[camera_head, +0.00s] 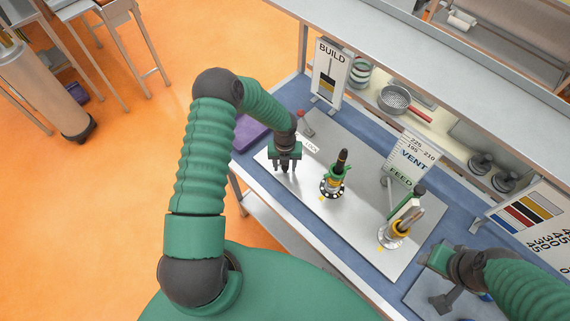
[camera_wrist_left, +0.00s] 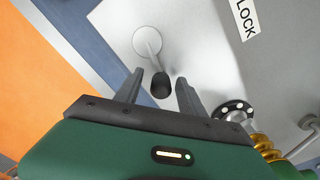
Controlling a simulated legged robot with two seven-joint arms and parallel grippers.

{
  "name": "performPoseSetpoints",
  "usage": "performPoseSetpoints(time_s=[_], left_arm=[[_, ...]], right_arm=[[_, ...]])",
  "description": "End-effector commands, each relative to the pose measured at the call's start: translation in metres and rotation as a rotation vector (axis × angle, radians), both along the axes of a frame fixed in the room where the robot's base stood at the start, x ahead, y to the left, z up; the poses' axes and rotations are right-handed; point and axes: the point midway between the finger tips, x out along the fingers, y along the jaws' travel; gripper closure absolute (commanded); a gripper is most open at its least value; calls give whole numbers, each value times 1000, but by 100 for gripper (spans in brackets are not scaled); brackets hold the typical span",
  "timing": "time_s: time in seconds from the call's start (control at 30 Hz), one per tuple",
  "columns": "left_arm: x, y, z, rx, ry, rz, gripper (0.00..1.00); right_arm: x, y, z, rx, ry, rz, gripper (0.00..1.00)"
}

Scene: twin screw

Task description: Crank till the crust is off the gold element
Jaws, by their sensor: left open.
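My left gripper (camera_head: 285,168) is open and points down over the left part of the metal plate (camera_head: 290,185). In the left wrist view a short lever with a black knob (camera_wrist_left: 160,86) lies between the spread fingertips (camera_wrist_left: 160,76), with visible gaps on both sides. Its round base (camera_wrist_left: 147,40) is on the plate. A green, gold and black-topped device (camera_head: 334,181) stands to its right. A second device with gold parts (camera_head: 398,228) and a handle stands further right. I cannot tell any crust. My right gripper (camera_head: 438,278) is at the lower right; its finger gap is unclear.
A LOCK label (camera_head: 310,146) lies by the left gripper. The BUILD sign (camera_head: 329,72), VENT/FEED sign (camera_head: 410,160) and colour-stripe board (camera_head: 528,215) stand upright along the back. A sieve (camera_head: 394,99) sits on the shelf behind. A purple item (camera_head: 250,132) lies at the left edge.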

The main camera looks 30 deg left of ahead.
Motion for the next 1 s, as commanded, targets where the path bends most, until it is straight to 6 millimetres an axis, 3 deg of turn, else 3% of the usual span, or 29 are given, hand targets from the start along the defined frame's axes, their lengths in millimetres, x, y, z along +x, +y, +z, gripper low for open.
performPoseSetpoints(time_s=[0.07,0.4,0.77,1.0], left_arm=[[0,0,0,0,0,0,57],[0,0,0,-1,-1,0,100],[2,0,0,0,0,20,100],[8,-2,-1,1,-3,126,100]], right_arm=[[0,0,0,0,0,0,51],[0,0,0,0,0,0,51],[0,0,-2,0,0,0,51],[0,0,-11,0,0,0,51]])
